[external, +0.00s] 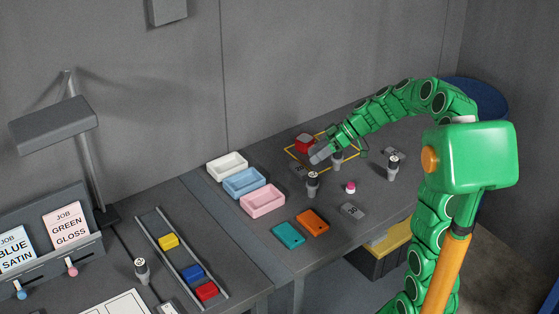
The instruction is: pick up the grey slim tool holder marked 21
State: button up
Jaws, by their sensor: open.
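Several slim grey holders with dark tops stand upright on the bench: one in front of my gripper (313,184), one close below my gripper (337,161), one to the right (394,168), and one on the left bench (141,270). Their markings are too small to read, so I cannot tell which is 21. My gripper (345,146) is open above the yellow-outlined area, near the holder below it. The arm and fingers partly cover that spot. A pale grey slanted piece (320,153) shows beside the fingers; I cannot tell what it is.
A red block (305,143) sits inside the yellow outline. White (227,166), blue (244,182) and pink (262,200) trays stand left. Teal (288,235) and orange (313,222) plates lie in front. Small grey plates (352,211) and a pink-topped piece (350,188) lie nearby.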

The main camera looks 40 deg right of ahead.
jog(key=w+d+f+t, duration=0.25)
jog(key=w+d, duration=0.25)
jog(key=d, duration=0.3)
jog(key=t, duration=0.3)
send_over(333, 156)
jog(key=s+d, duration=0.2)
jog(key=f, duration=0.3)
jog(key=shift+w, duration=0.25)
jog(key=shift+d+f, duration=0.15)
jog(key=shift+d, duration=0.05)
jog(key=shift+f, duration=2.15)
notch_tip(333, 156, down, 2)
jog(key=shift+f, duration=0.2)
jog(key=shift+x, duration=0.95)
jog(key=shift+w+a+f, duration=0.2)
jog(key=shift+w+a, duration=0.2)
